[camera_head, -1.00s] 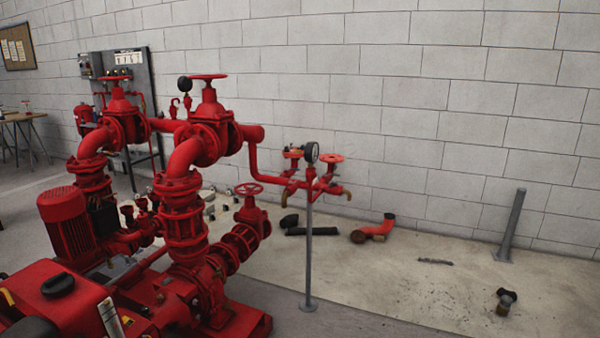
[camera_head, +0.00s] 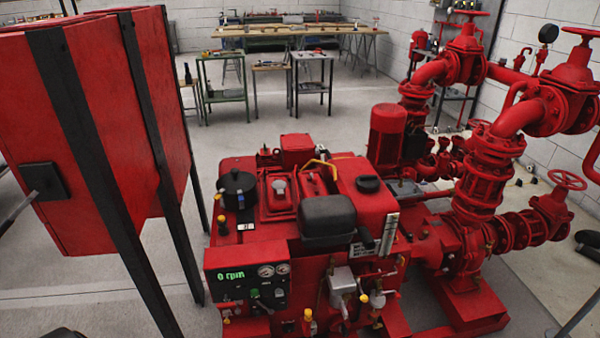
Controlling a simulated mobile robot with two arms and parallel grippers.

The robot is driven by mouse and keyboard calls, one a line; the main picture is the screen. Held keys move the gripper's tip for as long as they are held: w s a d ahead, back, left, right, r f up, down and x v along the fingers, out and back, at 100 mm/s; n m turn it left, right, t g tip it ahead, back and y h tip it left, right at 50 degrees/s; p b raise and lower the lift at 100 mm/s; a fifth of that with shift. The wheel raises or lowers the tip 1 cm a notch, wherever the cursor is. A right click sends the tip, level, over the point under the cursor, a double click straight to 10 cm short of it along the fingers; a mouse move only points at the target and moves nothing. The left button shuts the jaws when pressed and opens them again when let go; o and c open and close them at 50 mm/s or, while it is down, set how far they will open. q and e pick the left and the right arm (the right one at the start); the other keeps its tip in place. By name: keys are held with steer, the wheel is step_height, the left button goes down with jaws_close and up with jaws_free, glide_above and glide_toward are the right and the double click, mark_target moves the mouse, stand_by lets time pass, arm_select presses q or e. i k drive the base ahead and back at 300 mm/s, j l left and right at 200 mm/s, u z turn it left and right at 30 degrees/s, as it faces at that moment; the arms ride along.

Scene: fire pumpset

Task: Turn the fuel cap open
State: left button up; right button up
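The black round fuel cap (camera_head: 369,183) sits on top of the red fuel tank (camera_head: 362,200) of the pump engine, in the middle right of the head view. It is seated on the tank top, and I cannot tell from here how far it is turned. Neither of my grippers shows in the head view, so nothing of mine is seen near the cap.
A black air filter housing (camera_head: 327,216) stands in front of the tank, above the gauge panel (camera_head: 262,283). A tall red cabinet (camera_head: 90,130) on black legs blocks the left. Red pipes and valves (camera_head: 483,170) stand right. Grey floor lies between the engine and the tables behind.

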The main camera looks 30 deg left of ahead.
mark_target(366, 181)
steer(key=u, duration=0.6)
steer(key=i+l+u, duration=0.15)
steer(key=i, duration=0.35)
